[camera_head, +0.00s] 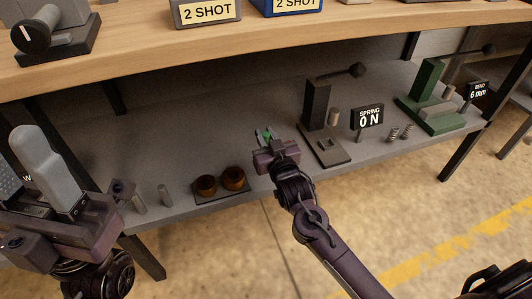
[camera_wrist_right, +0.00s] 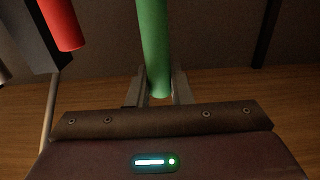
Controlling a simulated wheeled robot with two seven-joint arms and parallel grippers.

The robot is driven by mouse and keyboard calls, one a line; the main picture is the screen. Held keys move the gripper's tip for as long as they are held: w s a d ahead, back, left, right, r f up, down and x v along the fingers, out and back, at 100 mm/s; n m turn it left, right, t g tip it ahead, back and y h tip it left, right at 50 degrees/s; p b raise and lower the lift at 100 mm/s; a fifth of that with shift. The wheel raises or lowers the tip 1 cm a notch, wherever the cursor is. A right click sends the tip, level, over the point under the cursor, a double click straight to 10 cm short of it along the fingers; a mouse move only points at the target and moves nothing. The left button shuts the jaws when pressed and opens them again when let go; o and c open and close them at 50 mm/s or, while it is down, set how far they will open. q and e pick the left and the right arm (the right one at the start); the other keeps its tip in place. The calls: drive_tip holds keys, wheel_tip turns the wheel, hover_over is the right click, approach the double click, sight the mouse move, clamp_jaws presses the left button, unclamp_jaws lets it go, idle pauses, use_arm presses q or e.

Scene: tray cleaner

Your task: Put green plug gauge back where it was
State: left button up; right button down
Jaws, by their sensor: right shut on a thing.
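My right gripper (camera_head: 265,135) is shut on the green plug gauge, seen as a small bit of green (camera_head: 267,133) between the fingertips in the head view. In the right wrist view the green plug gauge (camera_wrist_right: 154,45) is a plain green cylinder that runs up out of the picture, its lower end between the fingers. In the head view this gripper is in front of the grey lower shelf (camera_head: 200,130). My left gripper (camera_head: 42,165) is large and close at the left edge; whether it is open or shut does not show clearly.
Two brown cups (camera_head: 205,185) sit in a dark holder on the shelf, with small grey cylinders (camera_head: 165,195) to their left. A red cylinder (camera_wrist_right: 62,22) shows in the wrist view.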

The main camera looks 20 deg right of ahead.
wheel_tip(320, 180, down, 5)
drive_tip(key=shift+f+b, duration=0.2)
drive_tip(key=shift+b, duration=0.65)
drive_tip(key=shift+r, duration=0.1)
drive_tip(key=c, duration=1.8)
unclamp_jaws()
drive_tip(key=shift+f, duration=0.2)
drive_tip(key=o, duration=0.5)
drive_tip(key=shift+r, duration=0.1)
